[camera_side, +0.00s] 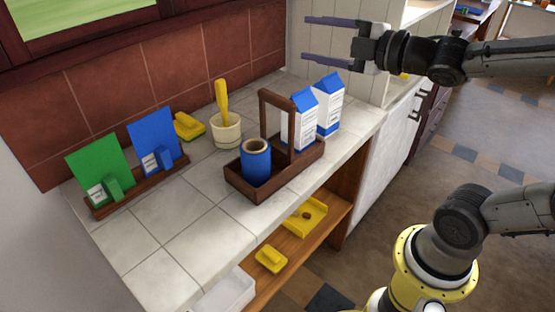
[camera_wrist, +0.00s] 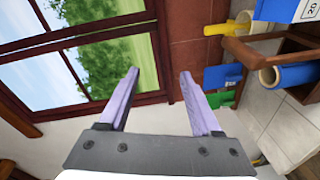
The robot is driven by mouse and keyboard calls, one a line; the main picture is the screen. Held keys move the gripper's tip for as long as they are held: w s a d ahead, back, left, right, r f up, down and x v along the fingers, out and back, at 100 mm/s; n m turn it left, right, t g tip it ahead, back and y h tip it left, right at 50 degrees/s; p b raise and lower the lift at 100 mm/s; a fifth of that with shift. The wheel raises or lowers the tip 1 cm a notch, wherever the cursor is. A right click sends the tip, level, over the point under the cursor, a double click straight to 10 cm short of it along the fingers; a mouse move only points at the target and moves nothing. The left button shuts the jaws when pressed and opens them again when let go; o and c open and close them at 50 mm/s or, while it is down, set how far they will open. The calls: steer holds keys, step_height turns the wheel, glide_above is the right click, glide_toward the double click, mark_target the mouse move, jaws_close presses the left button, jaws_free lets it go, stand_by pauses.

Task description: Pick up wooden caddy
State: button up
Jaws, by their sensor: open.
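The wooden caddy (camera_side: 232,178) is a dark brown open tray with a tall handle frame. It stands upright on the tiled counter in the side view. A blue cylinder (camera_side: 256,166) with a cream rim stands in its near-left part, and a blue-and-white carton (camera_side: 302,125) is at its far-right end. In the wrist view, part of the caddy (camera_wrist: 243,50) shows at the upper right, cut off by the frame edge. My gripper (camera_side: 308,39) is open and empty, in the air above and behind the caddy, well apart from it.
A second carton (camera_side: 329,105) stands beside the caddy. A cream pot (camera_side: 226,131) with a yellow-handled tool and a yellow-green sponge (camera_side: 188,127) are near the back wall. A rack (camera_side: 138,190) holds green and blue cards at left. The counter's front left is clear. Yellow items lie on the shelf (camera_side: 325,217) below.

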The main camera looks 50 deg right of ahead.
step_height(320, 180, down, 3)
steer(key=w+a+n+y, duration=0.2)
steer(key=n+y, duration=0.4)
steer(key=n, duration=0.2)
steer(key=g+y, duration=0.1)
glide_toward(276, 100)
steer(key=x, duration=0.3)
steer(key=d+x, duration=0.1)
steer(key=x, duration=0.2)
steer(key=f+x, duration=0.1)
steer(key=x, duration=0.2)
steer(key=shift+w+d, duration=0.15)
steer(key=shift+w, duration=0.25)
steer(key=shift+w+a, duration=0.25)
steer(key=shift+w, duration=0.35)
steer(key=shift+m, duration=0.3)
steer(key=shift+c, duration=0.2)
